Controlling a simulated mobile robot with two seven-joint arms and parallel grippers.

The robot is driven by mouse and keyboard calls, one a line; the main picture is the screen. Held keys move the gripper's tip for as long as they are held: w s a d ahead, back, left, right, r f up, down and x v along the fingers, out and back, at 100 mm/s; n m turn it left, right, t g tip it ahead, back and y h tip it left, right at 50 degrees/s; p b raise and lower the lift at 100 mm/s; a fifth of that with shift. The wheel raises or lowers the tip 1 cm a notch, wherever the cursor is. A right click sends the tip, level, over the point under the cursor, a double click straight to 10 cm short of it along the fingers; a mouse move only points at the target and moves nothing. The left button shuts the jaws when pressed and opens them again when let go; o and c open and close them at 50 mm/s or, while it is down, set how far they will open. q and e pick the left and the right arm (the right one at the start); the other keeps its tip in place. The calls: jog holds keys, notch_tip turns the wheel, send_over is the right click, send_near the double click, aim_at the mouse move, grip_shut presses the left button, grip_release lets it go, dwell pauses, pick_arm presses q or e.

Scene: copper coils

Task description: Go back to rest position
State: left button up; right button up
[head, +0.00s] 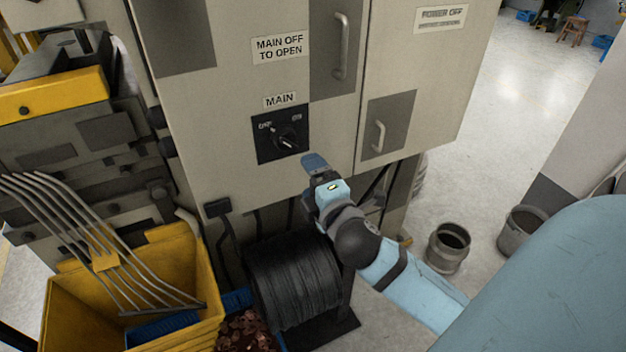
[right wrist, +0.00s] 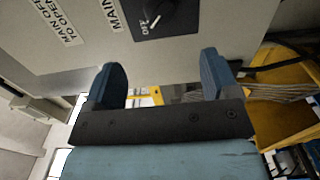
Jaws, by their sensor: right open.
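My right gripper (head: 314,165) is in front of the grey cabinet, just below the black MAIN rotary switch (head: 283,137). In the right wrist view my right gripper (right wrist: 162,82) has its two blue fingers wide apart with nothing between them. The MAIN switch (right wrist: 160,16) shows at the top of that view, beyond the fingers and apart from them. The knob has OFF and ON marks; its exact setting is hard to read. My left gripper is in neither view.
The cabinet (head: 230,100) has metal door handles (head: 341,46). Below it stands a black cable spool (head: 293,280). A yellow bin (head: 62,310) is at the lower left. Two buckets, one grey (head: 447,250), stand on the floor at right. Open floor (head: 510,110) lies right of the cabinet.

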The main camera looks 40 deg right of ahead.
jog(key=s+a+f+m+g+y, duration=0.2)
jog(key=s+a+f+m, duration=0.2)
jog(key=f, duration=0.6)
jog(key=s+a+f+m+g+y, duration=0.2)
jog(key=s+a+f+m+y, duration=0.1)
jog(key=f, duration=0.7)
jog(key=s+a+f+m+g+y, duration=0.2)
jog(key=s+a+f+m, duration=0.3)
jog(key=f, duration=0.5)
jog(key=shift+s+a+f+y, duration=0.25)
jog(key=shift+s+a, duration=0.4)
jog(key=shift+s, duration=0.35)
jog(key=shift+r, duration=0.1)
